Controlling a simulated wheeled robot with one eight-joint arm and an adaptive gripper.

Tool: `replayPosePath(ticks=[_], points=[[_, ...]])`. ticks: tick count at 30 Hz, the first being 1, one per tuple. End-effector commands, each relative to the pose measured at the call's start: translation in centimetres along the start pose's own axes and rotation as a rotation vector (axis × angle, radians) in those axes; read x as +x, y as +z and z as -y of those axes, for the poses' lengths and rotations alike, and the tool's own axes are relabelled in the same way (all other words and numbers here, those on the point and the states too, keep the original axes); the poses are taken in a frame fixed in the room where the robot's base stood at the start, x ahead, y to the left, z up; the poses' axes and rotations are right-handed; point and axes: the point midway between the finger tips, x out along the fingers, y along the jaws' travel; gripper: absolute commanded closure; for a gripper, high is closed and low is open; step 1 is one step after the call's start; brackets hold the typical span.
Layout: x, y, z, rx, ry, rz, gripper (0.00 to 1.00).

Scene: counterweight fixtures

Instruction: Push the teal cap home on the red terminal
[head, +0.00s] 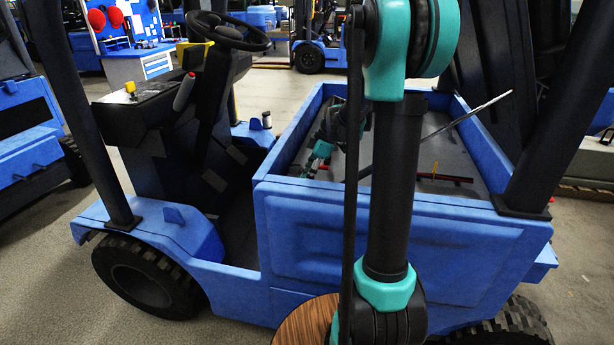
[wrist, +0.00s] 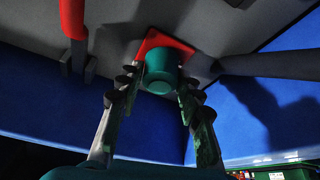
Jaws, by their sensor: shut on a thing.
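In the wrist view, the teal cap (wrist: 160,78) is between the two fingers of my gripper (wrist: 157,86), which is shut on it. The red terminal (wrist: 153,43) shows directly behind the cap as a squarish red piece against the grey surface. The cap overlaps it in the picture and hides its middle, so I cannot tell how far the cap is on. In the head view, my gripper (head: 312,166) is small, low inside the blue vehicle's open bed, and the cap cannot be made out there.
The blue bed's wall (head: 400,225) stands around the work area. A red bar (head: 445,178) lies on the bed floor, and a long grey rod (head: 465,117) leans across the bed. In the wrist view, a red-ended post (wrist: 73,20) is at left and a grey bar (wrist: 275,65) at right.

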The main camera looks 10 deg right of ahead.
Motion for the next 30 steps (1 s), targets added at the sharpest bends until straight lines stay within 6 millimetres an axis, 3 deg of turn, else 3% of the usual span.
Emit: replayPosePath(ticks=[5, 6, 11, 22, 30], points=[[0.3, 0.1, 0.0, 0.000, 0.000, 0.000, 0.76], [0.3, 0.1, 0.0, 0.000, 0.000, 0.000, 0.59], [0.3, 0.1, 0.0, 0.000, 0.000, 0.000, 0.40], [-0.2, 0.1, 0.0, 0.001, 0.000, 0.000, 0.40], [-4.6, 0.1, 0.0, 0.002, 0.000, 0.000, 0.40]])
